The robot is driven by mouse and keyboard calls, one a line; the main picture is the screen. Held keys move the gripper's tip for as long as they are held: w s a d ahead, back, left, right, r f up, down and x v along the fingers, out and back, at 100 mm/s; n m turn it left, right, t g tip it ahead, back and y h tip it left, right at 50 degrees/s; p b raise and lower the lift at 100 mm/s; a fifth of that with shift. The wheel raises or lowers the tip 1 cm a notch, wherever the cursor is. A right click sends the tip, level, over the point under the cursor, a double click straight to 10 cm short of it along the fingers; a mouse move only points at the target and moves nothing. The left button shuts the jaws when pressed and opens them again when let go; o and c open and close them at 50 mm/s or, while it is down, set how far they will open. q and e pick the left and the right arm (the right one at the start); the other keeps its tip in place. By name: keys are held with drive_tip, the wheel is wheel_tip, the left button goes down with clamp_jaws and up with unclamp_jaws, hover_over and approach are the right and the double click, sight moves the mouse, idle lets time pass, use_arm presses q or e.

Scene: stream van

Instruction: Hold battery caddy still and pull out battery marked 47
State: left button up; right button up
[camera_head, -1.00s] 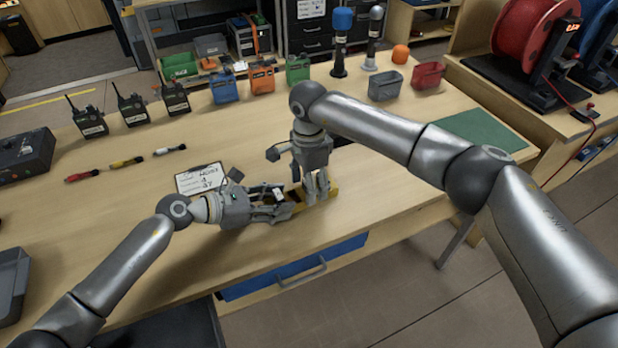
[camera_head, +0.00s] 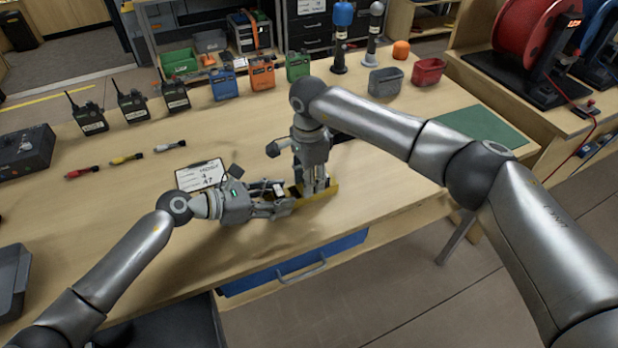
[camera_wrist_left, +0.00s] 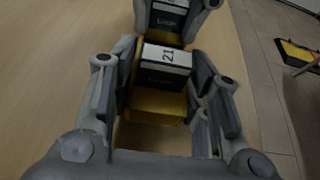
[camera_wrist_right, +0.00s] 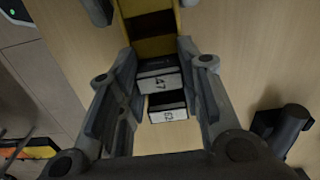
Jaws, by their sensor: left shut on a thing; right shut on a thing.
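The yellow battery caddy (camera_head: 331,192) stands on the bench, mostly hidden by my grippers. It also shows in the left wrist view (camera_wrist_left: 158,102) and the right wrist view (camera_wrist_right: 150,46). My left gripper (camera_head: 285,197) is shut on the caddy from the left, its fingers on either side of it. A battery marked 21 (camera_wrist_left: 167,58) sits at that end. My right gripper (camera_head: 316,188) points down over the caddy, shut on the battery marked 47 (camera_wrist_right: 160,83). Battery 21 is just beside it in the right wrist view (camera_wrist_right: 168,108). How far 47 is raised is unclear.
A written card (camera_head: 200,176) lies left of the caddy, behind my left gripper. Coloured pouches (camera_head: 262,78) stand at the back. The bench right of the caddy is mostly clear; its front edge is near.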

drive_tip(key=shift+r, duration=0.25)
drive_tip(key=shift+r, duration=0.4)
drive_tip(key=shift+r, duration=1.3)
drive_tip(key=shift+r, duration=1.45)
use_arm(q)
drive_tip(key=o, duration=1.1)
drive_tip(key=shift+a, duration=0.15)
